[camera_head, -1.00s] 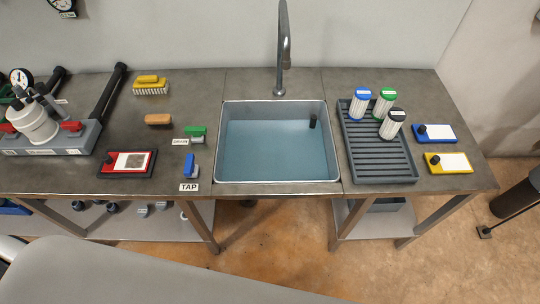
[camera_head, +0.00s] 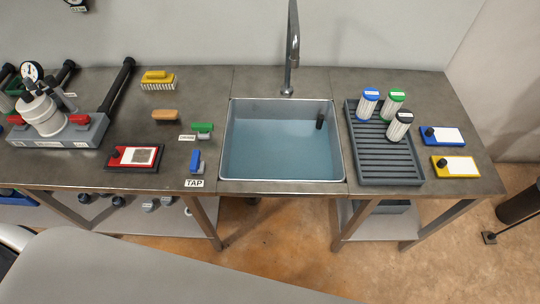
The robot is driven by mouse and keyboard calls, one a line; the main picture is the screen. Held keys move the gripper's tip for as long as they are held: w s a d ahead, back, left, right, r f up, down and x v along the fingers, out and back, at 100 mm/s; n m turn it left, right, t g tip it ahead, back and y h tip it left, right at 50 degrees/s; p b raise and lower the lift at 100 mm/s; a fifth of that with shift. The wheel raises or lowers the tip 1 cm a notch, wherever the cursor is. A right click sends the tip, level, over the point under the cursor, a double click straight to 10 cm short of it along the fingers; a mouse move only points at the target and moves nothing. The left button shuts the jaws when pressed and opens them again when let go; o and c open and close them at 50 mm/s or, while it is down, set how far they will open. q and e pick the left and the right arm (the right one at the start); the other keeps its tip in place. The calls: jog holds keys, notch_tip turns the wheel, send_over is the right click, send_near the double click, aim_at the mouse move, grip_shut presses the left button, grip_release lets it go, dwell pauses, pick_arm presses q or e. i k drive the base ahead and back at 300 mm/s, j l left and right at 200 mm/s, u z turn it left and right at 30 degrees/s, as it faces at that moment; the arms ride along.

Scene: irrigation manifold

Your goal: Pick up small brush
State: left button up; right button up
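A brush (camera_head: 158,81) with a yellow handle and pale bristles lies on the grey worktop (camera_head: 200,95), near the wall and left of the sink. Nearer the front lies a smaller tan block (camera_head: 165,116), which could be a small brush; no bristles can be made out on it. Both stand free, with nothing covering them. Neither of my grippers shows in the head view.
A water-filled sink (camera_head: 341,150) with a tall tap (camera_head: 291,50) is in the middle. Left stands the grey manifold (camera_head: 55,135); a red-framed tray (camera_head: 134,157), green valve (camera_head: 203,128) and blue valve (camera_head: 196,161) lie nearby. A ribbed rack (camera_head: 385,165) holds three cartridges at right.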

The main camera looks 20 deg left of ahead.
aim_at(173, 114)
jog(key=u, duration=1.35)
